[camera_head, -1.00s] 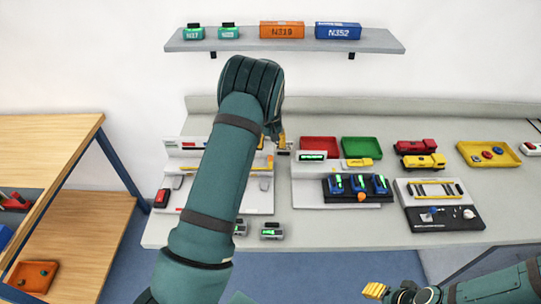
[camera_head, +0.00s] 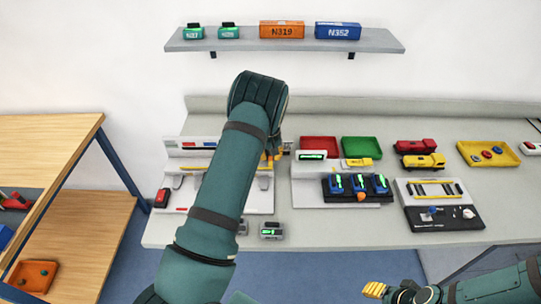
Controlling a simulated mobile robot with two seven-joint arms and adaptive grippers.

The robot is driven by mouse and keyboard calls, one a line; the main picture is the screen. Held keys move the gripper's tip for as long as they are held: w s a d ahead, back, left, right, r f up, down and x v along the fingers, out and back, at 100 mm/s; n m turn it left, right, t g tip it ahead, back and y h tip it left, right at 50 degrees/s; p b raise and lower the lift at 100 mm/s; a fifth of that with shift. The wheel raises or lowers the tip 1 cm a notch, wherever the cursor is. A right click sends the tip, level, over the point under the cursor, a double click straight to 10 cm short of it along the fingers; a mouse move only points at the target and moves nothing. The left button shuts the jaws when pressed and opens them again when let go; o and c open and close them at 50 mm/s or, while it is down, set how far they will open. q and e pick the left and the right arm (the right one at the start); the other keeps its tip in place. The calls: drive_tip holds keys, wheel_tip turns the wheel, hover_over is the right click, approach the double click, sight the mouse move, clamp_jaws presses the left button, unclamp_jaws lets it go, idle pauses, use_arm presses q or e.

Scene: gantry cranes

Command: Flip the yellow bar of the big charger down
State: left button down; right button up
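A wide light-grey charger (camera_head: 257,205) stands on the left of the bench, and my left arm hides its middle. A thin yellow bar runs along its upper part in the earlier frame; now my arm and gripper cover most of it. My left gripper (camera_head: 270,156) points down at the right part of this charger. Its fingers are mostly hidden, so I cannot tell whether they are open or touch the bar. My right gripper (camera_head: 376,290), with yellow fingertips, is low at the front, away from the bench. Its finger gap is unclear.
To the right stand a smaller station (camera_head: 355,190) with blue cells, red (camera_head: 318,146) and green trays (camera_head: 362,147), toy trucks (camera_head: 422,161) and a yellow tray (camera_head: 487,154). A shelf (camera_head: 285,47) hangs above. A small grey device (camera_head: 272,231) lies at the bench's front edge.

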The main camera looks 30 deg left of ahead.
use_arm(q)
drive_tip(key=shift+s, duration=0.1)
idle(0.3)
drive_tip(key=t+b, duration=0.1)
drive_tip(key=t+y+b, duration=0.1)
drive_tip(key=s+d+t+y+b, duration=0.1)
drive_tip(key=shift+s+r+t, duration=0.1)
drive_tip(key=shift+r+t, duration=0.2)
drive_tip(key=t+b, duration=0.1)
drive_tip(key=s+t+y+b, duration=0.1)
drive_tip(key=d+t+y+b, duration=0.1)
drive_tip(key=b, duration=0.1)
drive_tip(key=shift+s+r+t, duration=0.2)
drive_tip(key=shift+r+t, duration=0.05)
drive_tip(key=shift+t, duration=0.05)
drive_tip(key=shift+s+d+r+t+y+b, duration=0.1)
drive_tip(key=shift+s+t+y+b, duration=0.15)
drive_tip(key=shift+t+y+b, duration=0.4)
drive_tip(key=shift+s+d+r+t+y+b, duration=0.1)
drive_tip(key=shift+s+t+y+b, duration=0.15)
drive_tip(key=shift+t+b, duration=0.4)
drive_tip(key=shift+w+a, duration=0.1)
drive_tip(key=c, duration=0.9)
unclamp_jaws()
drive_tip(key=shift+o, duration=0.2)
drive_tip(key=shift+r, duration=0.1)
